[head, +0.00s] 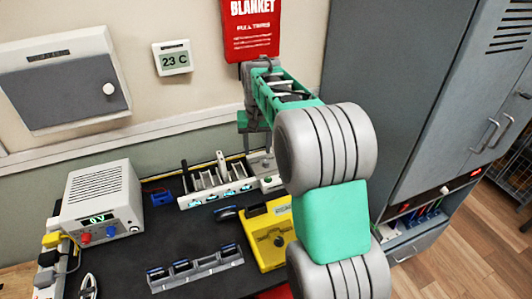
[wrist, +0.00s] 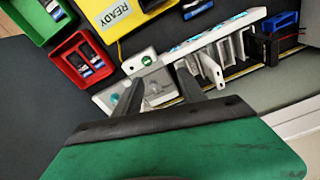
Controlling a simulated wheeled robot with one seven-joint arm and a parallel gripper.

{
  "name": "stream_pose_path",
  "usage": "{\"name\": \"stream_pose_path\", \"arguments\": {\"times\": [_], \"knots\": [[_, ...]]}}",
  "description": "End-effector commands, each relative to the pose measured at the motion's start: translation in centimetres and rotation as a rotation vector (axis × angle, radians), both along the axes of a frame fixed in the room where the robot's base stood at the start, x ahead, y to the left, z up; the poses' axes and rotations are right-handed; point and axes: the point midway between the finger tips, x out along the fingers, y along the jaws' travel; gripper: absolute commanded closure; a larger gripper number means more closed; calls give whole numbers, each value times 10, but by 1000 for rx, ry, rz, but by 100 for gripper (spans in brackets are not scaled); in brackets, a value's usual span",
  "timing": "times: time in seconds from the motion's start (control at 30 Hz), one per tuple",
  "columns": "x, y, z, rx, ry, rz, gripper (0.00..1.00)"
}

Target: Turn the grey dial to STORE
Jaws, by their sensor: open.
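My gripper (head: 252,122) hangs above the back of the dark bench, near the wall. In the wrist view its two dark fingers (wrist: 158,90) are apart, with nothing held between them. Beneath the fingers is a pale grey box (wrist: 98,100), partly hidden by the left finger, with a small teal mark. A pale block with a green round button (wrist: 146,60) adjoins it. The box also shows in the head view (head: 258,160), partly behind my arm. I cannot clearly make out the grey dial or read a STORE label.
A white rack with blue lights (head: 215,197) stands left of the box. A yellow unit (head: 253,228) marked READY in the wrist view lies in front. A power supply (head: 100,200) and grey holder (head: 195,271) are left. Red (wrist: 60,57) and green trays (wrist: 22,22) show in the wrist view.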

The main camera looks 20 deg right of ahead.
Motion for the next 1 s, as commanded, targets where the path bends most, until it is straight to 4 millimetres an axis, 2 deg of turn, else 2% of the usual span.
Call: {"name": "stream_pose_path", "arguments": {"times": [0.03,0.1,0.2,0.3,0.47,0.8,1.0], "knots": [[22,-14,-9,5,27,-30,52],[47,-30,-25,11,52,-68,52],[69,-47,-47,17,77,-107,52],[79,-57,-61,19,90,-128,52],[82,-58,-78,20,96,-134,52],[81,-57,-136,20,96,-131,52],[82,-57,-144,20,92,-131,52]]}}
